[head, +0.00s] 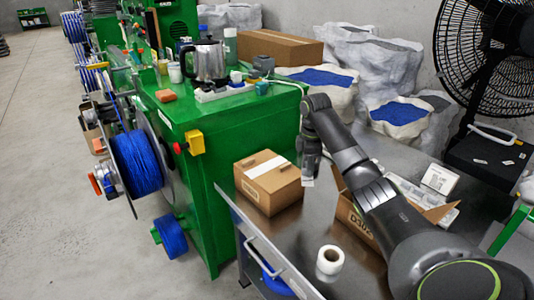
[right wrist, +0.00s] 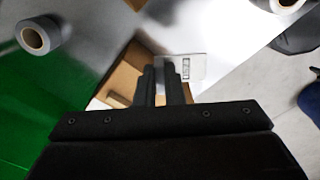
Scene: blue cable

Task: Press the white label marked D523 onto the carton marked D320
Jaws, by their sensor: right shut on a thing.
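My right gripper (head: 308,179) hangs beside a closed brown carton (head: 268,184), just right of it above the metal table. In the right wrist view its fingers (right wrist: 164,82) are shut on a white label (right wrist: 188,68) with dark print, too small to read. The carton has a pale tape strip across its top and print on its front that I cannot read clearly. Brown cardboard (right wrist: 122,82) shows behind the fingers in the wrist view. The label looks apart from the carton, but the exact gap is unclear. My left gripper is out of view.
An open carton (head: 352,222), seemingly marked D302, stands right of the closed one, partly behind my arm. A white roll (head: 330,260) stands near the table's front. A green machine (head: 215,150) with a blue cable spool (head: 137,163) borders the table's left side.

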